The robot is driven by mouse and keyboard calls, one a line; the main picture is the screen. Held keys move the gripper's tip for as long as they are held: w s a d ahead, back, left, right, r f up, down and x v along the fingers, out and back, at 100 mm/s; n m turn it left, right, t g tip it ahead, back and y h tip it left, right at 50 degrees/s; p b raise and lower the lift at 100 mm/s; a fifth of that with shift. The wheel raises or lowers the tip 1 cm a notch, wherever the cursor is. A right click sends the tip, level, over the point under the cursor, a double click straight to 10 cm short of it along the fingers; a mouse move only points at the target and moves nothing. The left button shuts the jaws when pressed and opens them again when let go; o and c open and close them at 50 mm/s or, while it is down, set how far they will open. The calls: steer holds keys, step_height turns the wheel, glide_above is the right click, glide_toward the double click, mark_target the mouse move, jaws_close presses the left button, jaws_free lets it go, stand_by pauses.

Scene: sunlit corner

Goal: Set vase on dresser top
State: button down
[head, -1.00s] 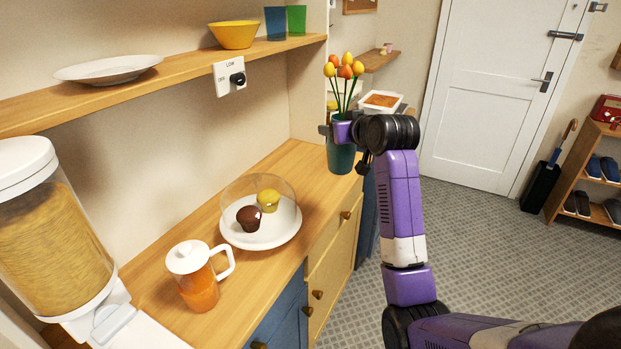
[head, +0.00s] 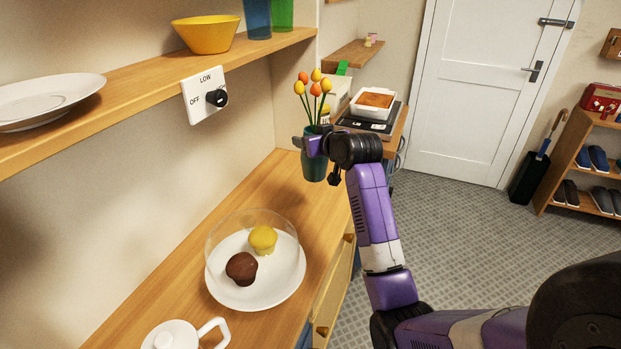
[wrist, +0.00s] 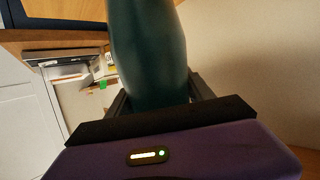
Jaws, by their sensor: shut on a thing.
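The vase (head: 314,165) is dark teal and holds several orange and yellow tulips. It is upright in the head view, in front of the far end of the wooden dresser top (head: 285,190). My gripper (head: 312,144) is shut around the vase's upper part. In the wrist view the teal vase (wrist: 147,50) stands between my fingers (wrist: 155,95) and fills the middle. I cannot tell whether the vase's base touches the wood.
A shelf (head: 140,75) with a yellow bowl (head: 207,34) runs above. Beyond are a white dish (head: 375,102) and a door (head: 490,90). Bare wood lies between vase and cake stand.

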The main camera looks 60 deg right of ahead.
step_height(320, 180, down, 12)
steer(key=shift+p, duration=0.3)
stand_by(0.3)
steer(key=shift+f, duration=0.25)
steer(key=shift+c, duration=1.9)
jaws_free()
steer(key=shift+s+f, duration=0.1)
steer(key=shift+f, duration=0.05)
glide_toward(320, 181)
steer(key=b+x, duration=0.1)
steer(key=x, duration=0.3)
steer(key=shift+f, duration=0.1)
